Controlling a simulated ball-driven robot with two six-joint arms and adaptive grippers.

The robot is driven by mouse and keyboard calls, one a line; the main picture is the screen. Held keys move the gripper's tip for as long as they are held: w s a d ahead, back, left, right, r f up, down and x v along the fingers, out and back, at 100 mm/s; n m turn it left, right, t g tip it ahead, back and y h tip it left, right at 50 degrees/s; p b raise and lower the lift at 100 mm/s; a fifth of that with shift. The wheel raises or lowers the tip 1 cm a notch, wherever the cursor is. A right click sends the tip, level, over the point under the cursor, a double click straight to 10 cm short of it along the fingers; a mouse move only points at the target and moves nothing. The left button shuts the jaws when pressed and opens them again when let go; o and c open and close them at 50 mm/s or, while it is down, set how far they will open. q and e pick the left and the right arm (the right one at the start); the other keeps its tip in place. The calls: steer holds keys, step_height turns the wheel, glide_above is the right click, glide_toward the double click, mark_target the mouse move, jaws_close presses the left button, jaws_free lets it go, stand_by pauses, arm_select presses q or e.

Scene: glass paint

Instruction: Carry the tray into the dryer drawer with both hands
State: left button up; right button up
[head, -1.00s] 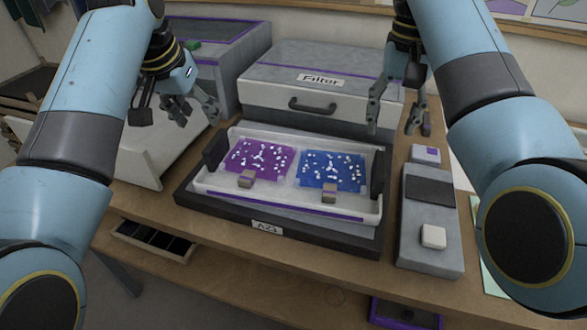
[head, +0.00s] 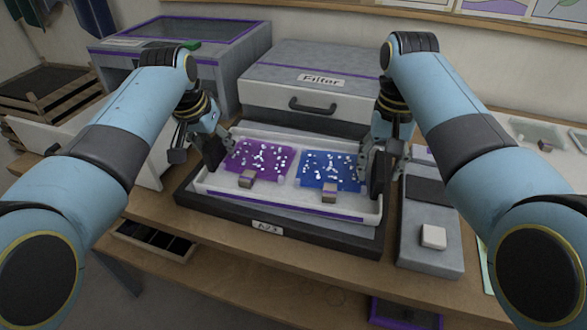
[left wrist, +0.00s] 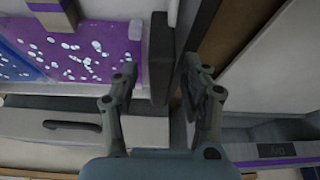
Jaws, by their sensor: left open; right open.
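The white tray (head: 290,205) sits on a dark-edged base labelled A23 (head: 268,226), holding a purple speckled panel (head: 258,157) and a blue speckled panel (head: 330,170). It has a dark upright handle at each end. My left gripper (head: 218,140) is open at the left handle (head: 212,155). In the left wrist view its fingers (left wrist: 160,75) stand on either side of that handle (left wrist: 160,45); contact is unclear. My right gripper (head: 382,158) is open at the right handle (head: 376,180), partly hiding it. An open white drawer (head: 150,165), apparently the dryer's, is at left.
A grey box labelled Filter (head: 310,80) stands behind the tray. A grey box with purple trim (head: 190,45) stands at the back left. A grey device with a white button (head: 433,236) is right of the tray.

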arm_select(q)
steer(key=shift+c, duration=0.4)
arm_select(e)
steer(key=shift+c, duration=0.4)
arm_select(q)
jaws_close()
arm_select(e)
jaws_close()
arm_select(q)
steer(key=shift+r, duration=0.25)
arm_select(e)
steer(key=shift+r, duration=0.25)
